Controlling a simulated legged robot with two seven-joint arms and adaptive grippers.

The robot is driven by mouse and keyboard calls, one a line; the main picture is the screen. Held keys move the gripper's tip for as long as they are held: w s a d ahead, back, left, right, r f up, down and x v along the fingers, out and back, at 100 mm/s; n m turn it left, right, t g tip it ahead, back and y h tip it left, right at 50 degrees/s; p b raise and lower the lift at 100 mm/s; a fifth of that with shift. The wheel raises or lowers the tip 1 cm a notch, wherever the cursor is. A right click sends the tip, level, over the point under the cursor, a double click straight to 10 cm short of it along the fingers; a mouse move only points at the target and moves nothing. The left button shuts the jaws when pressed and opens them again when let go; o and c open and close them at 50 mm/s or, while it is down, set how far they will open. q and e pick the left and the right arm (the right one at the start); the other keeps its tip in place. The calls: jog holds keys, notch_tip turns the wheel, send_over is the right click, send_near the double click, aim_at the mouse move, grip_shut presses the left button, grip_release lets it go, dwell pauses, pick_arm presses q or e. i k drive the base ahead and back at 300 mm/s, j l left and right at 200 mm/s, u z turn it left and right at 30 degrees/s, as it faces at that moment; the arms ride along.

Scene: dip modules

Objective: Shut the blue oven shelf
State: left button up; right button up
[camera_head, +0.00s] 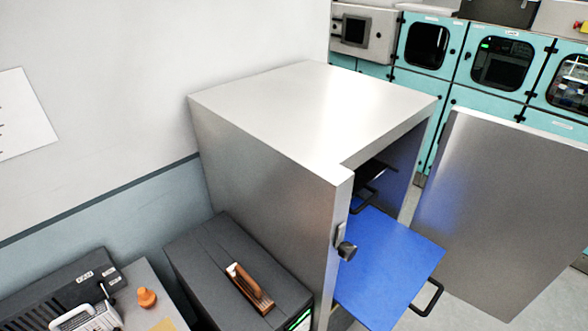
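The blue oven shelf (390,265) is a flat blue sheet that sticks out of the front of a grey metal oven (265,120). A black bar handle (428,298) is on its outer edge. The oven door (510,210) stands wide open to the right. A dark latch (345,244) is on the oven's front edge. A dark shelf with a black handle (365,200) sits inside above the blue one, partly hidden in shadow. Neither of my grippers shows.
A dark grey case (240,275) with a brown handle stands left of the oven. An orange knob-like object (147,298) lies on a bench at the lower left. Teal cabinets (460,65) line the back. Floor shows between shelf and door.

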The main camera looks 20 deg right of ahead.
aim_at(392, 262)
jog(key=l+z, duration=0.1)
jog(key=z, duration=0.3)
jog(key=l+z, duration=0.1)
jog(key=z, duration=0.25)
jog(key=k+l+z, duration=0.1)
jog(key=z, duration=0.3)
jog(key=l+z, duration=0.1)
jog(key=z, duration=0.3)
